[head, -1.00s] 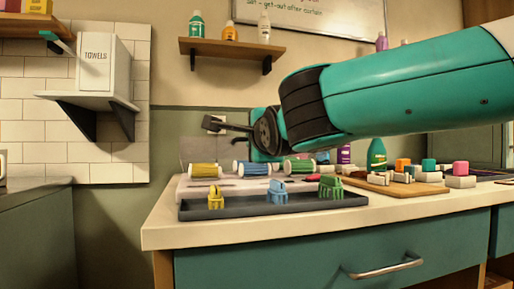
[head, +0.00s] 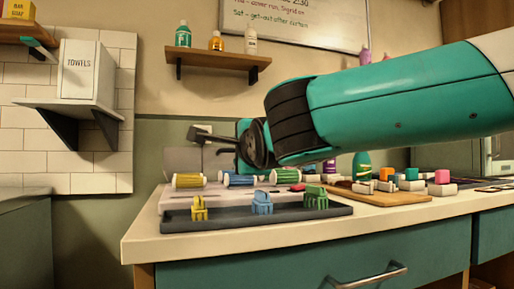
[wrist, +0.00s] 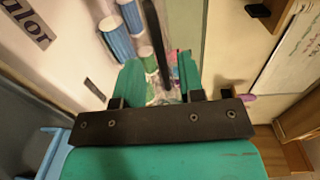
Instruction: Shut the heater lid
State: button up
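The heater (head: 172,200) is a pale low case on the counter, with yellow, blue and green rollers lying in a row on it. Its lid (head: 183,162) seems to be the grey panel standing up behind the rollers, partly hidden by my arm. My gripper (head: 240,150) is at the back of the heater, by the lid, seen mostly side-on. In the wrist view, my gripper (wrist: 158,58) has its two green fingers spread apart. A dark bar (wrist: 153,35) shows between and beyond them; I cannot tell whether they touch it. Rollers (wrist: 130,15) lie beyond the left finger.
A dark tray (head: 245,222) with yellow, blue and green clips lies in front of the heater. A wooden board (head: 400,197) with small coloured blocks is to the right, near a green bottle (head: 361,166). A wall shelf (head: 218,58) with bottles hangs above.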

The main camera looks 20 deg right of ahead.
jog(key=s+p, duration=0.1)
jog(key=s, duration=1.5)
jog(key=shift+s+d+r, duration=0.2)
jog(key=shift+d+r, duration=0.15)
jog(key=shift+r, duration=0.1)
